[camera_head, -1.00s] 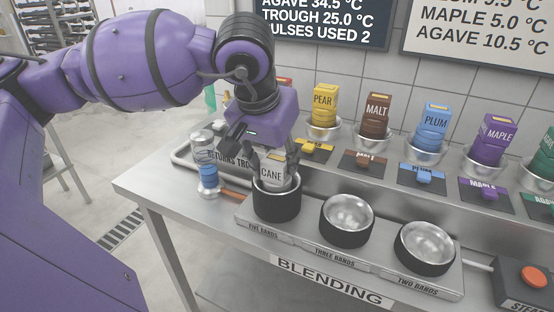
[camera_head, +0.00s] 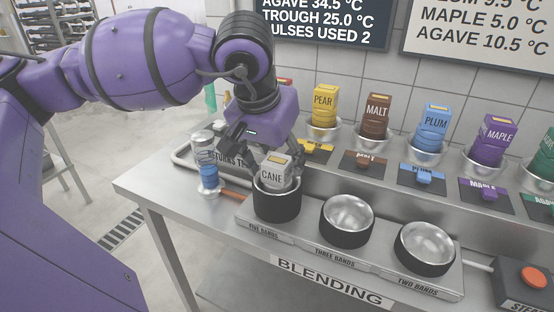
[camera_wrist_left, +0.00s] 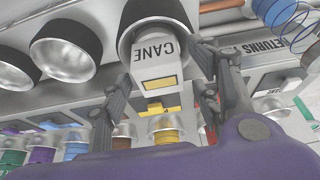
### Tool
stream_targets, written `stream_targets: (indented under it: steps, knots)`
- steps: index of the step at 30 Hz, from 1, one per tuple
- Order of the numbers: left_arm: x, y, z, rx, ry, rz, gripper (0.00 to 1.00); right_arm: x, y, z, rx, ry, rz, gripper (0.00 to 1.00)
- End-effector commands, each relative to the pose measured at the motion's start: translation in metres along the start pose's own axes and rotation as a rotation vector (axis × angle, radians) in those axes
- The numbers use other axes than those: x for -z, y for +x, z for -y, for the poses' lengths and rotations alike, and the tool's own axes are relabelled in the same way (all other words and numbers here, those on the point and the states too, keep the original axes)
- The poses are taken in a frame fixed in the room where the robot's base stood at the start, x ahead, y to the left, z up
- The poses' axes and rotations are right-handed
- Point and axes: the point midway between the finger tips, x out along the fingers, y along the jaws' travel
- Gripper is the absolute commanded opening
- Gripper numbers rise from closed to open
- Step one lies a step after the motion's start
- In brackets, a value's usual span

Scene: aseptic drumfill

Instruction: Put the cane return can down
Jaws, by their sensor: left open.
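The cane return can (camera_head: 275,172) is a pale grey can labelled CANE. It sits in the black-sided cup marked FIVE BANDS (camera_head: 277,203), with its upper part above the rim. In the left wrist view the can (camera_wrist_left: 157,62) shows between my fingers, with a yellow mark on its end. My left gripper (camera_head: 262,157) is open around the top of the can; in the wrist view its fingers (camera_wrist_left: 160,75) stand apart on either side. The can's lower part is hidden in the cup. My right gripper is not in view.
Two empty cups, THREE BANDS (camera_head: 347,221) and TWO BANDS (camera_head: 425,248), stand to the right. Behind are the pear (camera_head: 324,105), malt (camera_head: 376,115), plum (camera_head: 432,128) and maple (camera_head: 495,138) cans. A returns trough (camera_head: 190,160) and blue-banded item (camera_head: 209,178) lie left.

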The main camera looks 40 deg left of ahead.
Motion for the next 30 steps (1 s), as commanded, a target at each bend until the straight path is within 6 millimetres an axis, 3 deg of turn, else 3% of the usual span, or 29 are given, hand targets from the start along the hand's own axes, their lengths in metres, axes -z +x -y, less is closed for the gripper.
stream_targets:
  steps: [15,21,30]
  knots:
    - [0.001,-0.101,0.000,0.001,0.000,-0.004,0.57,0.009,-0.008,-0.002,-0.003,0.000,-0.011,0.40]
    - [0.000,-0.115,0.000,0.001,0.000,-0.002,0.57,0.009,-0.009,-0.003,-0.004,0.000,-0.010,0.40]
    - [0.000,-0.116,0.000,0.001,0.000,-0.001,0.57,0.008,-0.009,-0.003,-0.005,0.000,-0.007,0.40]
